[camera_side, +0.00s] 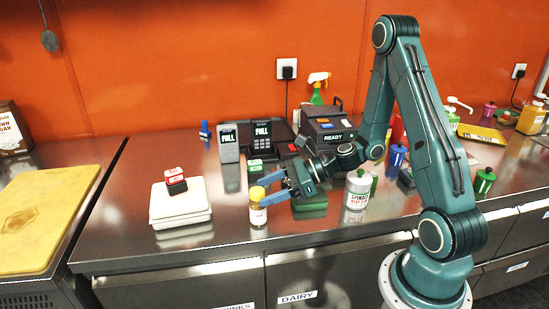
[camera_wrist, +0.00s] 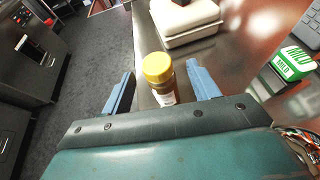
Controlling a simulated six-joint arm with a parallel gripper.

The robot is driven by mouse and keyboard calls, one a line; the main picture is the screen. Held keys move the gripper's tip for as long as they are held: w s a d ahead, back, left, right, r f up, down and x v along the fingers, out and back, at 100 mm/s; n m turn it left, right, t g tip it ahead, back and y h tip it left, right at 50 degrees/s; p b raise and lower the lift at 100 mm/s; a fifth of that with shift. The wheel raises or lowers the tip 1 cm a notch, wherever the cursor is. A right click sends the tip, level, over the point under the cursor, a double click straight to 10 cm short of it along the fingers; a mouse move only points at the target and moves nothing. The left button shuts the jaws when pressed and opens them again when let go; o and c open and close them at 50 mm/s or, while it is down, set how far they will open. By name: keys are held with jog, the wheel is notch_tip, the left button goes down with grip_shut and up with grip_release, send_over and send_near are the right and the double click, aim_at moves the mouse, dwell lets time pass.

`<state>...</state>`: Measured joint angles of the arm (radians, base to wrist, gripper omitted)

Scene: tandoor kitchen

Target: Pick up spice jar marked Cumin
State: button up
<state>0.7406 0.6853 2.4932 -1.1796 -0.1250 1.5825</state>
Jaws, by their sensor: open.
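A small spice jar (camera_side: 257,211) with a yellow lid stands upright near the front edge of the steel counter. It also shows in the wrist view (camera_wrist: 160,82), with dark contents and a white label whose text I cannot read. My gripper (camera_side: 268,190) is open, its blue fingers pointing left at the jar. In the wrist view the jar stands between the two fingers of my gripper (camera_wrist: 162,92), with a gap on each side. I see no grip on it.
A green box (camera_side: 310,204) and a white canister (camera_side: 357,190) are to the right. The counter's front edge is close.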

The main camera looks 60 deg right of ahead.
aim_at(258, 207)
jog(key=shift+x, duration=2.6)
jog(key=shift+a, duration=0.1)
jog(key=shift+c, duration=0.4)
jog(key=c, duration=1.1)
